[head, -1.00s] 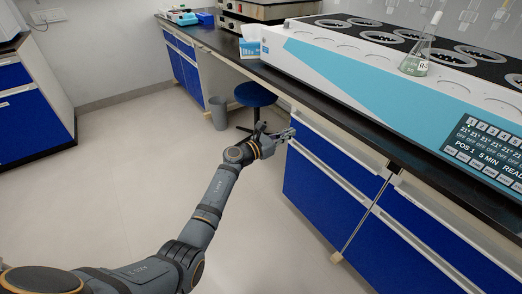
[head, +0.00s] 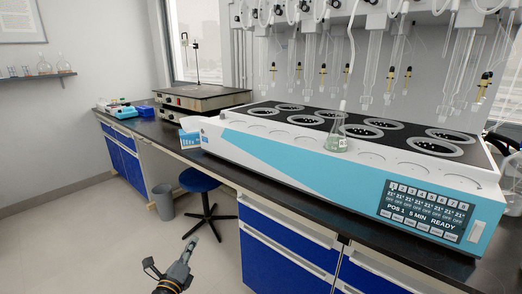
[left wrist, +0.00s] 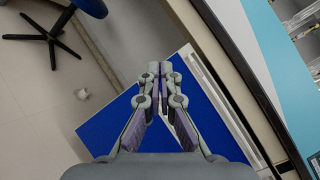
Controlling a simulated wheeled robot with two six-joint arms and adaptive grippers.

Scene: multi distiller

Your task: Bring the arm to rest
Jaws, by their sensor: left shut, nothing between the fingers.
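My left gripper (head: 190,243) is at the bottom of the head view, in front of the bench and below its top. In the left wrist view its two fingers (left wrist: 159,68) meet at the tips, with nothing between them. A blue drawer front with a pale rail (left wrist: 110,128) lies beyond the fingers there. My right gripper is in neither view.
The multi distiller (head: 300,165), with several heating wells, stands on the black bench top (head: 250,181). A blue stool (head: 199,180) and grey bin (head: 163,202) stand left of the blue drawers (head: 280,255). Open floor lies left.

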